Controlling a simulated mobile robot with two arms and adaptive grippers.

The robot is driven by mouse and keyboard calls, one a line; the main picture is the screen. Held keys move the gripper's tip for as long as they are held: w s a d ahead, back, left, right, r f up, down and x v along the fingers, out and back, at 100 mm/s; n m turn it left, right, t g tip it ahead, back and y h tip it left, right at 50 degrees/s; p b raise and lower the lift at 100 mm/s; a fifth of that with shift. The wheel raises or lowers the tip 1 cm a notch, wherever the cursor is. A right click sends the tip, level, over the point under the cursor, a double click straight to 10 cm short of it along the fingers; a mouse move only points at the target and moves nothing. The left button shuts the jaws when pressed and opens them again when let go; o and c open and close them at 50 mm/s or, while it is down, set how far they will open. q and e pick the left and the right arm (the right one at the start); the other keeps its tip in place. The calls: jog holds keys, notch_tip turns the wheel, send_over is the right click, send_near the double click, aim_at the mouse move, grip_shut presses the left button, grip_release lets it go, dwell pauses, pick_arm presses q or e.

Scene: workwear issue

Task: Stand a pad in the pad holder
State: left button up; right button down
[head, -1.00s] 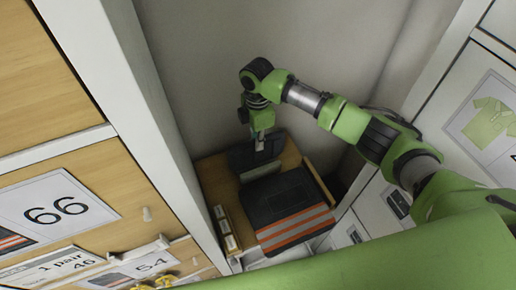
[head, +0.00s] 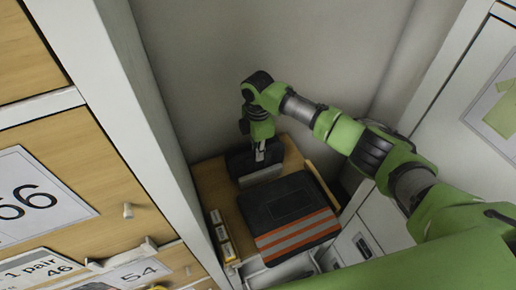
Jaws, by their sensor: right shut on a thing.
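My right gripper (head: 260,154) reaches down from above at the back of a wooden surface. It is shut on a dark pad (head: 240,162), which is partly hidden by the fingers. A light grey bar-like piece (head: 260,176) lies right in front of the dark shape; it may be the front of the pad holder. I cannot tell where pad and holder meet, or whether the pad stands inside it. My left gripper is not in view.
A folded dark garment with orange and silver stripes (head: 290,215) lies just in front. Small boxes (head: 222,236) stand in a row at the left edge. A white post (head: 150,130) and wooden drawers rise on the left; white cabinet fronts stand on the right.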

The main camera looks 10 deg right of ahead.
jog(key=shift+f, duration=0.35)
jog(key=c, duration=2)
grip_release()
notch_tip(320, 180, up, 12)
jog(key=shift+f, duration=0.1)
